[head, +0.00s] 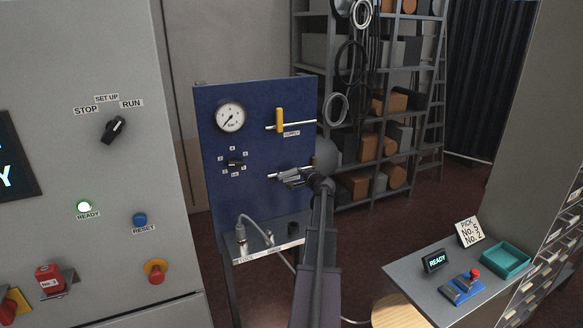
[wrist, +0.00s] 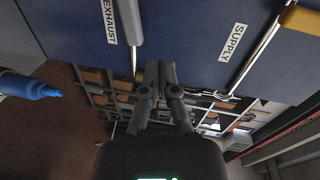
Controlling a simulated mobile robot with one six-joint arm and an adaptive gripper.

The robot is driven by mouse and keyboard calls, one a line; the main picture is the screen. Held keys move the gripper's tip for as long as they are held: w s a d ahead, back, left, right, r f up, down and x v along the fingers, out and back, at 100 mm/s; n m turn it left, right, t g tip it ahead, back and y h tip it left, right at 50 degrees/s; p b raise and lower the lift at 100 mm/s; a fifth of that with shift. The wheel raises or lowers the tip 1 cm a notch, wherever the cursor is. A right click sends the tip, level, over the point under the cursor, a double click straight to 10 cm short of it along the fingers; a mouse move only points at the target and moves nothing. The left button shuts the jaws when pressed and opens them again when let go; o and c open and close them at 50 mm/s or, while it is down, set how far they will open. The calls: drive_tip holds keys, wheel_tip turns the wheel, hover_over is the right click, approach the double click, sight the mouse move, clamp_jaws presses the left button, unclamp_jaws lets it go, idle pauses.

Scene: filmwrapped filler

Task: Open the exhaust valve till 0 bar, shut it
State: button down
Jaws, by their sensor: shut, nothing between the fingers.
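The blue panel (head: 252,97) carries a round gauge (head: 230,117); its needle seems to point to the lower left, with figures too small to read. The exhaust valve's grey lever (wrist: 129,20) shows in the wrist view beside the EXHAUST label (wrist: 109,22) and appears to lie along its pipe. In the head view my gripper and arm partly hide this valve. My gripper (head: 288,178) is at the panel's lower right; in the wrist view its fingers (wrist: 160,68) are shut and empty, just past the lever's end. I cannot tell whether they touch anything.
The supply valve's yellow handle (head: 280,119) stands upright across its pipe above. A selector knob (head: 235,163) sits left of my gripper. A shelf below holds a hose fitting (head: 240,230). Racks (head: 340,190) stand behind; a desk (head: 420,290) is at right.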

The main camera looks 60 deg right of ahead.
drive_tip(key=r+n+p, duration=0.1)
drive_tip(key=n, duration=0.5)
drive_tip(key=r+n+p, duration=0.1)
drive_tip(key=n+p, duration=0.1)
drive_tip(key=n, duration=0.4)
drive_tip(key=r+n+g+p, duration=0.1)
drive_tip(key=n, duration=0.5)
drive_tip(key=shift+w+a+r, duration=0.1)
drive_tip(key=shift+w+a, duration=0.1)
drive_tip(key=shift+a, duration=0.2)
drive_tip(key=shift+w, duration=0.1)
drive_tip(key=b, duration=0.2)
hover_over(288, 174)
drive_tip(key=f, duration=0.2)
drive_tip(key=shift+s+d+f, duration=0.25)
drive_tip(key=shift+f, duration=0.1)
drive_tip(key=shift+s+a+f+b, duration=0.2)
drive_tip(key=shift+f+b, duration=0.25)
drive_tip(key=shift+b, duration=0.2)
drive_tip(key=shift+s+d+f+b, duration=0.15)
drive_tip(key=shift+f+b, duration=0.55)
drive_tip(key=shift+s+d+f+b, duration=0.1)
drive_tip(key=shift+f+b, duration=0.55)
drive_tip(key=shift+b, duration=0.05)
